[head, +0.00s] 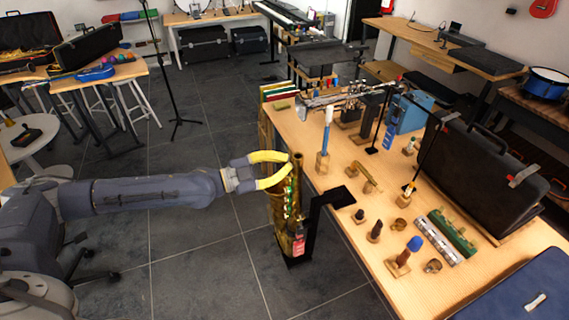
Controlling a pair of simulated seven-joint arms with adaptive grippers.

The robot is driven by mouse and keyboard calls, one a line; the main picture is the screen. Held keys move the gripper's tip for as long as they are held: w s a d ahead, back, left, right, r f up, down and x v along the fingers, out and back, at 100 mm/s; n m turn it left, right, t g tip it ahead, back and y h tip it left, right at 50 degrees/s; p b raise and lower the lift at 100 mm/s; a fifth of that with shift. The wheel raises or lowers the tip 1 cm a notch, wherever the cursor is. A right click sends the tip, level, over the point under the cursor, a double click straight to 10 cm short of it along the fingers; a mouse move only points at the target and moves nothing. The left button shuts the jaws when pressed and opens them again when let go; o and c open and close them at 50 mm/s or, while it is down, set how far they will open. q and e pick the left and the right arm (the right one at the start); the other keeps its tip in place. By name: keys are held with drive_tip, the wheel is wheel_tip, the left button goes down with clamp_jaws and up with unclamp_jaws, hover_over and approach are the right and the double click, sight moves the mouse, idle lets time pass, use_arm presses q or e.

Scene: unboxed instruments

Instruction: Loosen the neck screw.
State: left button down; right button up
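A gold saxophone body (284,208) stands upright on a dark stand beside the left edge of the wooden table, with a red tag (298,244) on it. Its open top end is at my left gripper (290,162). The gripper's two yellow fingers come in from the left and converge at the top of the body, with a small gap between the tips. The neck screw is too small and too covered by the fingers to make out, so I cannot tell whether they grip it. A curved brass neck (364,176) lies on the table. My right gripper is not in view.
The table (336,262) holds several small mouthpieces and caps, a blue-topped brush (325,135), a blue box (407,115) and a large black case (472,172). A black bracket (335,195) stands close right of the saxophone.

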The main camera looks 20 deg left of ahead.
use_arm(q)
drive_tip(key=n, duration=0.5)
drive_tip(key=shift+f+n, duration=0.1)
drive_tip(key=shift+n, duration=0.3)
drive_tip(key=n, duration=1.2)
drive_tip(key=shift+n, duration=0.4)
drive_tip(key=n, duration=0.5)
drive_tip(key=shift+n, duration=0.7)
drive_tip(key=c, duration=1.3)
unclamp_jaws()
